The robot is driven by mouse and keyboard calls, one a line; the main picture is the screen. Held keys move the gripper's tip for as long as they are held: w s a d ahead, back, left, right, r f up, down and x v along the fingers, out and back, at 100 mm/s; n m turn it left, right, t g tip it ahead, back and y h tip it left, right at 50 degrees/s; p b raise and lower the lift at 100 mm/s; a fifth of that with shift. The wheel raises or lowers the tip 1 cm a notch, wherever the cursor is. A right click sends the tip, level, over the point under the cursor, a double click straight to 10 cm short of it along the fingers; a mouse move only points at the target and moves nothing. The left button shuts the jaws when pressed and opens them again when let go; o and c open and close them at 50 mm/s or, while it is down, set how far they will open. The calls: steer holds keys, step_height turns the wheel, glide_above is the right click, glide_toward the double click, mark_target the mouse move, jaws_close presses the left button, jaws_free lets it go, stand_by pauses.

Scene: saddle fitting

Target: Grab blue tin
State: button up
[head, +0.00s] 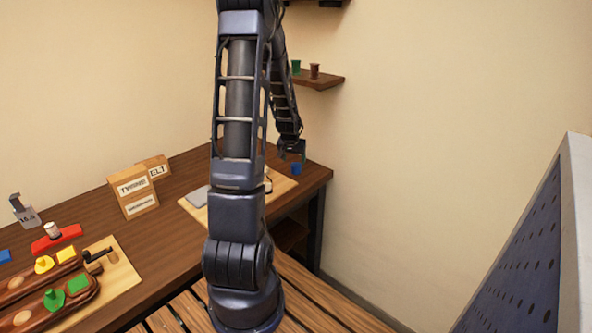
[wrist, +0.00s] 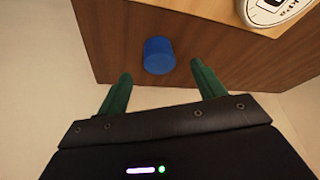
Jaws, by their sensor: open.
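The blue tin (head: 296,168) is a small plain cylinder standing near the right end of the wooden workbench in the head view. In the wrist view the blue tin (wrist: 158,55) is beyond the fingertips, roughly between them but apart from both. My gripper (wrist: 160,75) has two green fingers spread wide with nothing between them. In the head view my gripper (head: 291,155) is just above and beside the tin, and its fingers are hard to make out.
A light board (head: 283,187) lies beside the tin, partly hidden by my arm. A round white dial (wrist: 272,10) is at the wrist view's top right. A wall shelf (head: 325,80) holds small green and brown cups. Labelled boxes (head: 133,190) and coloured parts stand further left.

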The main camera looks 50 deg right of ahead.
mark_target(296, 165)
steer(key=shift+x, duration=3)
steer(key=shift+d, duration=0.15)
steer(key=shift+c, duration=0.2)
steer(key=shift+s, duration=0.1)
steer(key=c, duration=1)
